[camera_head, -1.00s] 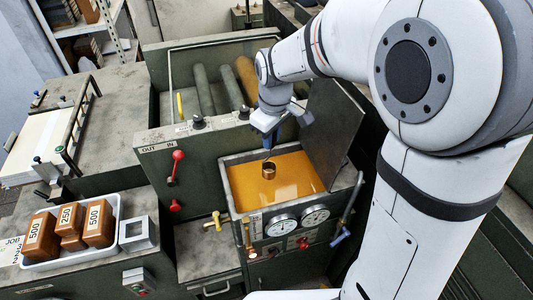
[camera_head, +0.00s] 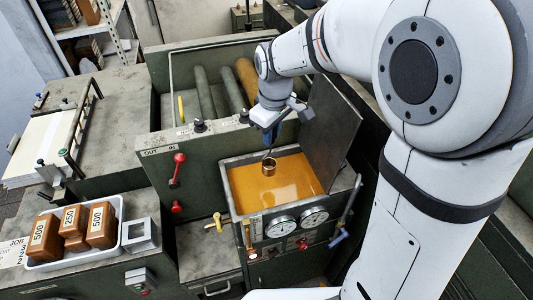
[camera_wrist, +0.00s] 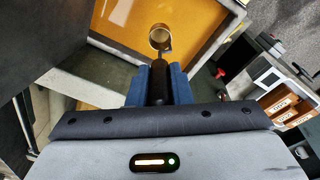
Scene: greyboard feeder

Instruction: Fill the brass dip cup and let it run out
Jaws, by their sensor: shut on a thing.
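The brass dip cup (camera_head: 269,168) hangs upright on its thin handle over the tank (camera_head: 231,197) of amber liquid (camera_head: 290,185). In the head view it appears just above the liquid surface; I cannot tell its exact height. My gripper (camera_head: 270,132) is above the tank, shut on the dark handle. In the wrist view my blue fingers (camera_wrist: 159,82) close on both sides of the black handle (camera_wrist: 158,88), and the cup (camera_wrist: 160,37) shows past them against the amber liquid. Whether liquid is in or running from the cup is too small to tell.
The raised dark lid (camera_head: 332,130) stands at the tank's right. Two round gauges (camera_head: 297,222) and a blue-handled lever (camera_head: 341,237) are at the tank's front.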

